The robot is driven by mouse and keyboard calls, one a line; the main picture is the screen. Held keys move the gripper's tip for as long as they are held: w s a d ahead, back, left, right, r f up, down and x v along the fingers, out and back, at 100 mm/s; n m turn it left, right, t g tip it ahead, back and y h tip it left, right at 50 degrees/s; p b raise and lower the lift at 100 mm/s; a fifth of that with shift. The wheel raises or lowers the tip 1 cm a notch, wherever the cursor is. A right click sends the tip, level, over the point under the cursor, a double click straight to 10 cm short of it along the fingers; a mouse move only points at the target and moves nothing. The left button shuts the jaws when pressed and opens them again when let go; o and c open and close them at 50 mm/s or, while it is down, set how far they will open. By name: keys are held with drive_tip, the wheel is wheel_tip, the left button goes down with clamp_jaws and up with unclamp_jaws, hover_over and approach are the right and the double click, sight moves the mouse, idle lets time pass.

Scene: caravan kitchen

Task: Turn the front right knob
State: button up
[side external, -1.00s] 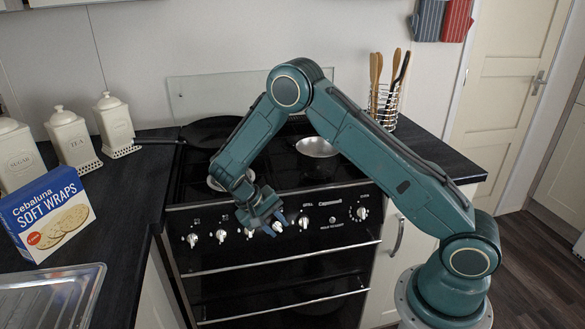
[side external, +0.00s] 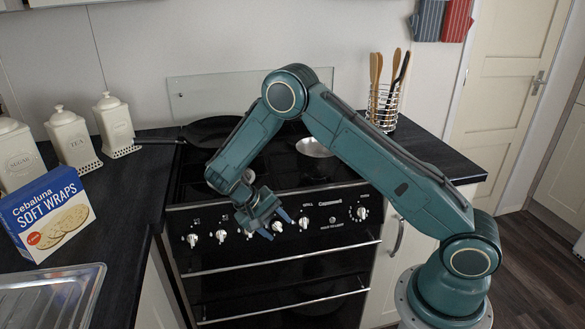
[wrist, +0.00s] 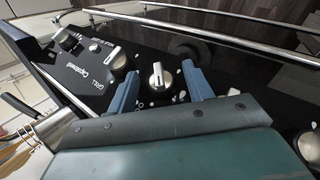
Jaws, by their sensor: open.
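The black cooker front (side external: 330,243) carries a row of silver-white knobs. One knob (wrist: 158,78), just left of the grill knob (side external: 303,222) in the side view, stands between my fingers. It also shows between the fingertips in the side view (side external: 277,226). My gripper (wrist: 161,88) is open, with one blue finger on each side of this knob. Gaps show between the knob and both fingers in the wrist view. The knob's pointer ridge runs roughly between the two fingers' directions, upright in the wrist picture.
Two oven door rails (side external: 285,259) run below the knobs. A frying pan (side external: 207,132) and a silver pan or lid (side external: 316,147) are on the hob. A soft wraps box (side external: 48,214) stands on the left worktop. A utensil rack (side external: 384,105) is at back right.

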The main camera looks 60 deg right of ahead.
drive_tip(key=shift+w+a+r, duration=0.1)
drive_tip(key=shift+r, duration=0.05)
drive_tip(key=v, duration=1.3)
drive_tip(key=shift+r, duration=0.2)
drive_tip(key=shift+a, duration=0.1)
drive_tip(key=shift+c, duration=0.2)
